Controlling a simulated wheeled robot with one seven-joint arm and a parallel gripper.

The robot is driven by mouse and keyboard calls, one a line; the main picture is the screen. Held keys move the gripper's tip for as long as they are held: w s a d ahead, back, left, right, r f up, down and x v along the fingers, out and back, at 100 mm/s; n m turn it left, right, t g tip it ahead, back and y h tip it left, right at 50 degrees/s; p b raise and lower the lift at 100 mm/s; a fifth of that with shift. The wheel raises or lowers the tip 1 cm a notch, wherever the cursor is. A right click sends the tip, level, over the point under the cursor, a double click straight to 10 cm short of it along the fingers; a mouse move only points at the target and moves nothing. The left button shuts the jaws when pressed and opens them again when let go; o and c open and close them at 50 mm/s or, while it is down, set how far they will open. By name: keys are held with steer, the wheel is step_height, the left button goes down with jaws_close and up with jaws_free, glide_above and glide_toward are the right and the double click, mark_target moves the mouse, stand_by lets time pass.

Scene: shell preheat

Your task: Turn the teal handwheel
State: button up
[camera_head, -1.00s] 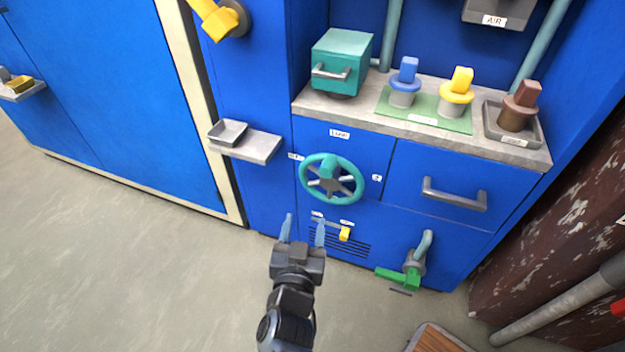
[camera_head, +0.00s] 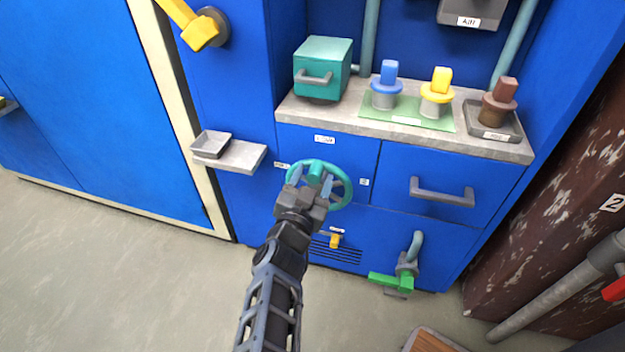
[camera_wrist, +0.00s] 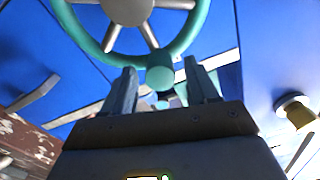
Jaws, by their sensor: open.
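The teal handwheel (camera_head: 341,192) is mounted on the blue cabinet front, below a small label. In the head view my gripper (camera_head: 313,180) is in front of the wheel and hides part of its left and lower side. In the wrist view the wheel rim (camera_wrist: 103,48) fills the top, with grey spokes and hub (camera_wrist: 128,8). A teal knob (camera_wrist: 160,77) on the rim sits between the tips of my open gripper (camera_wrist: 163,85), with a finger on each side. I cannot tell whether the fingers touch the knob.
A drawer handle (camera_head: 442,192) is to the right. A grey shelf (camera_head: 243,156) juts out at the left. The counter (camera_head: 300,110) above holds a teal box (camera_head: 323,62) and several plugs.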

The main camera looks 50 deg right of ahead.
steer(key=shift+d, duration=0.15)
steer(key=shift+c, duration=0.4)
jaws_close()
